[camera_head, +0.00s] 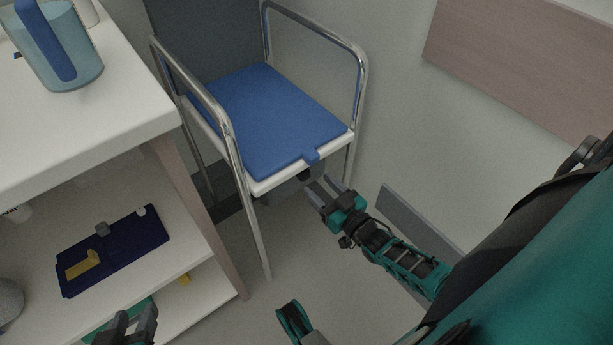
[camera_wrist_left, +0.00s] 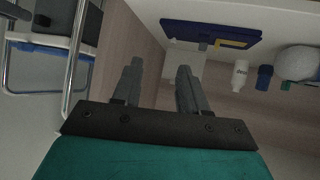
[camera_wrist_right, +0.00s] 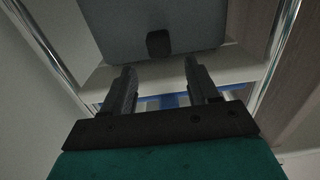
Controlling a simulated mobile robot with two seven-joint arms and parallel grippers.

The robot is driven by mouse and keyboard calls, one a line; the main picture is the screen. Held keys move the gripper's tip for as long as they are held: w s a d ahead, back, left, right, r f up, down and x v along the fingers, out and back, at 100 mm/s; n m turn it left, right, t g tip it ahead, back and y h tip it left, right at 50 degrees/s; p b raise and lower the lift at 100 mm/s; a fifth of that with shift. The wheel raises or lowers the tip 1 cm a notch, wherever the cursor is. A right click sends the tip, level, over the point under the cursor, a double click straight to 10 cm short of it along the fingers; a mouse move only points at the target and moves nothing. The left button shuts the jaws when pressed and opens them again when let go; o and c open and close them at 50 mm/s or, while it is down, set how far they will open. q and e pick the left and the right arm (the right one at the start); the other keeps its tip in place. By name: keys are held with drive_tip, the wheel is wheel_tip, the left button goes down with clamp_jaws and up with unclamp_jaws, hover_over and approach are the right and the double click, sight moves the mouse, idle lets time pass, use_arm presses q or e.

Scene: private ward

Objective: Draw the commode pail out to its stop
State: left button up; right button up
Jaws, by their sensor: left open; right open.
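The commode chair has a blue seat (camera_head: 270,115) with a tab at its front edge and chrome armrests. Under the seat's front edge, the grey pail (camera_head: 285,190) is mostly hidden in the head view. In the right wrist view the pail (camera_wrist_right: 115,25) shows as a grey face with a dark handle (camera_wrist_right: 158,43) between and beyond my fingers. My right gripper (camera_head: 319,193) is open and empty, just in front of the seat's front edge and close to the handle, apparently apart from it. My left gripper (camera_head: 138,322) is open and empty, low beside the shelf unit.
A white shelf unit (camera_head: 120,125) stands left of the chair, with a blue jug (camera_head: 58,50) on top. Its shelf holds a dark blue tray (camera_head: 115,250) with a yellow item. A wall is close at the right. Floor in front of the chair is clear.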

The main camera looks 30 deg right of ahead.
sight(307, 174)
drive_tip(key=w, duration=0.2)
drive_tip(key=w+b, duration=0.1)
drive_tip(key=w, duration=0.3)
drive_tip(key=shift+a, duration=0.25)
drive_tip(key=shift+s, duration=0.1)
drive_tip(key=shift+c, duration=0.2)
clamp_jaws()
